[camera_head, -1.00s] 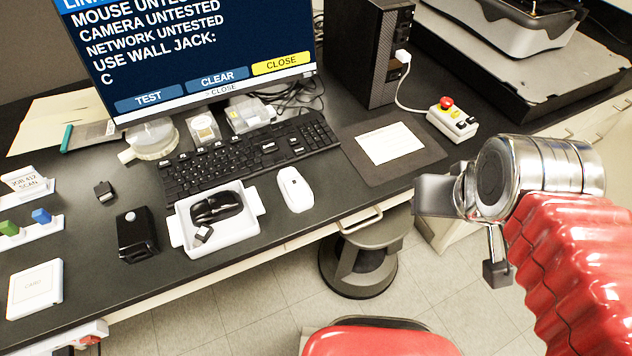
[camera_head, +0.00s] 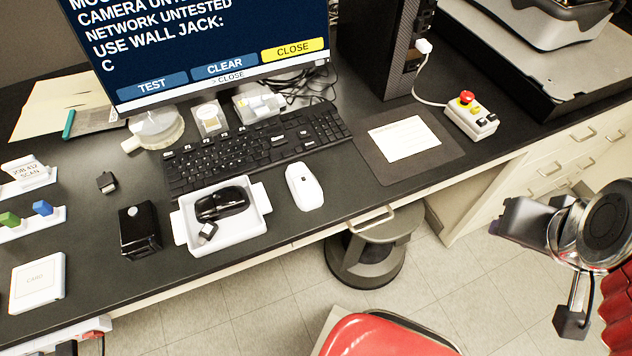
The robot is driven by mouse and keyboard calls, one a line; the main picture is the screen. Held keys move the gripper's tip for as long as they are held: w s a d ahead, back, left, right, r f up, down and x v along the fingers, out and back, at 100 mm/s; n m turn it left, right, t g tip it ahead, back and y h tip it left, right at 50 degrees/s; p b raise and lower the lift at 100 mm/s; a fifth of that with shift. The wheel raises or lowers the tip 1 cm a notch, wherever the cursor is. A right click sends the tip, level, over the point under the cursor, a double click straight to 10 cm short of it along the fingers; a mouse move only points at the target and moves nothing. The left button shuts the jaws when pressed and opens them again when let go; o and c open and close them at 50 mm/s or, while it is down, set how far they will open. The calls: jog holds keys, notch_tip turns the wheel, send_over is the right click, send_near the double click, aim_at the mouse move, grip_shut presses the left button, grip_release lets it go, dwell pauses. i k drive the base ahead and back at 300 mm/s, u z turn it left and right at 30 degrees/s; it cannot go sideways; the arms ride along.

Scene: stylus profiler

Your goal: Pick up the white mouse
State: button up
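The white mouse (camera_head: 304,187) lies on the black bench top, just right of a white tray and below the keyboard, near the bench's front edge. Nothing covers it. My gripper (camera_head: 535,270) is at the far right of the view, off the bench and over the floor, well apart from the mouse. Two grey finger parts show with a gap between them, one at the upper left and one lower down. Nothing shows between them.
The white tray (camera_head: 182,228) holds a black mouse (camera_head: 222,203). The keyboard (camera_head: 257,146) lies behind both. A grey mat with a paper card (camera_head: 404,138) lies right of the white mouse. A stool (camera_head: 372,250) and a red seat (camera_head: 385,338) stand before the bench.

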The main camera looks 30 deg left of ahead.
aim_at(307, 192)
jog(key=z, duration=0.05)
jog(key=k, duration=1.45)
jog(key=u, duration=1.6)
jog(key=i, duration=1)
jog(key=u, duration=0.05)
